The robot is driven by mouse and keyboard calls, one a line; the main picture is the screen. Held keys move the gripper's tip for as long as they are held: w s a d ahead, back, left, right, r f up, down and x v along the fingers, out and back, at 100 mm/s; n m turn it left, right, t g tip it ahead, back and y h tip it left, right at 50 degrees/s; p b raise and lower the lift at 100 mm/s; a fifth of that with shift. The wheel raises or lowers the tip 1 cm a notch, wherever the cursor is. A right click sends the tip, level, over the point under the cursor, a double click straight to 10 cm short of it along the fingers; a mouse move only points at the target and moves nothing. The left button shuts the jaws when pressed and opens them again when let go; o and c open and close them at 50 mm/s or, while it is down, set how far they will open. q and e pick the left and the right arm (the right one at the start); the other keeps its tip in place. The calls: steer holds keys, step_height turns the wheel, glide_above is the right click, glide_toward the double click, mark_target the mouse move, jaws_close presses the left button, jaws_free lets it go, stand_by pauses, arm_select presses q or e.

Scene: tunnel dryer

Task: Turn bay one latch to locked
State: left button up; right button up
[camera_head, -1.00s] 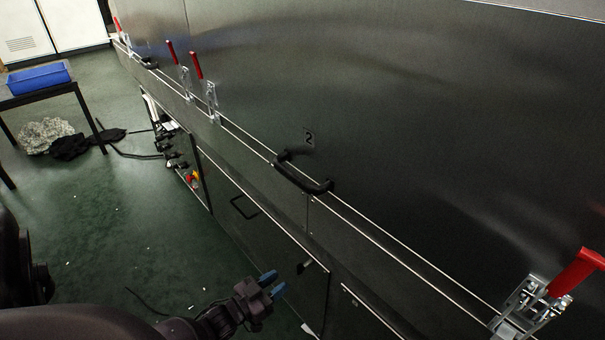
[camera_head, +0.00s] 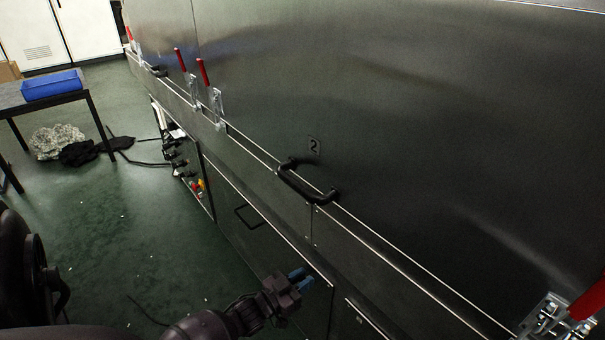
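Several toggle latches with red handles line the dark steel dryer's lower panel edge. One latch (camera_head: 212,95) and a neighbour (camera_head: 185,78) stand with handles up left of the handle marked 2. Another latch (camera_head: 136,45) is at the far left end. A large latch (camera_head: 548,316) is at the bottom right, its red handle tilted up to the right and cut by the frame. No bay one label is readable. My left gripper (camera_head: 302,281) is low, in front of the lower cabinet, with its blue fingertips apart and nothing between them. It touches no latch. My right gripper is not in view.
A black pull handle (camera_head: 305,182) beside the 2 label (camera_head: 314,146) juts from the panel. A blue bin (camera_head: 52,85) sits on a dark table at left. Cloth heaps (camera_head: 58,141) and cables lie on the floor; the green floor between is mostly clear.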

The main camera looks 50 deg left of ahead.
arm_select(q)
jaws_close()
steer(key=shift+m, duration=0.4)
steer(key=m, duration=0.2)
steer(key=shift+d+m, duration=0.2)
steer(key=shift+m, duration=0.1)
steer(key=shift+s+d+f+m+b, duration=0.1)
steer(key=shift+f+m+b, duration=0.1)
steer(key=shift+m, duration=2.25)
steer(key=shift+w+d+f+m+b, duration=0.1)
steer(key=shift+d+f+m+b, duration=0.1)
steer(key=shift+m, duration=2.2)
steer(key=shift+s+d+f+m+b, duration=0.1)
steer(key=shift+f+m+b, duration=0.1)
steer(key=shift+m, duration=2.25)
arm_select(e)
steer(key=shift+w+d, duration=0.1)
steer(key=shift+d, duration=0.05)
arm_select(q)
steer(key=shift+a, duration=0.1)
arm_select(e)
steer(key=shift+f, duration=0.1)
